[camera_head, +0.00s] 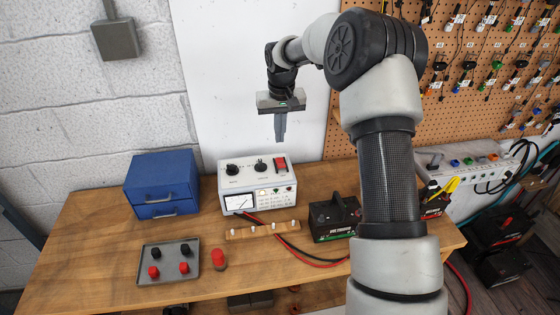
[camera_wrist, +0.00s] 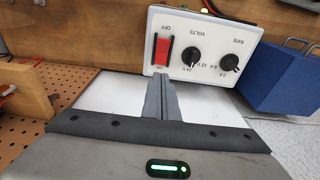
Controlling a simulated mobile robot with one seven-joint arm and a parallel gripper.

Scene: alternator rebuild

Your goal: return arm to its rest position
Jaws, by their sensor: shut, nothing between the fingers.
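My gripper (camera_head: 280,126) hangs from my raised arm, pointing down in front of the white panel, above and apart from the bench. Its fingers are closed together with nothing between them. In the wrist view the shut fingers (camera_wrist: 161,100) show at the centre, in line with the white charger box. My arm rises on the right of the head view and bends over to the left, hiding part of the bench's right side.
The wooden bench (camera_head: 95,255) carries a blue drawer box (camera_head: 162,184), white charger (camera_head: 258,184), wooden terminal strip (camera_head: 262,230), black battery (camera_head: 334,217), grey tray (camera_head: 168,263) and red-topped piece (camera_head: 219,259). A pegboard (camera_head: 470,90) with hanging leads stands at right.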

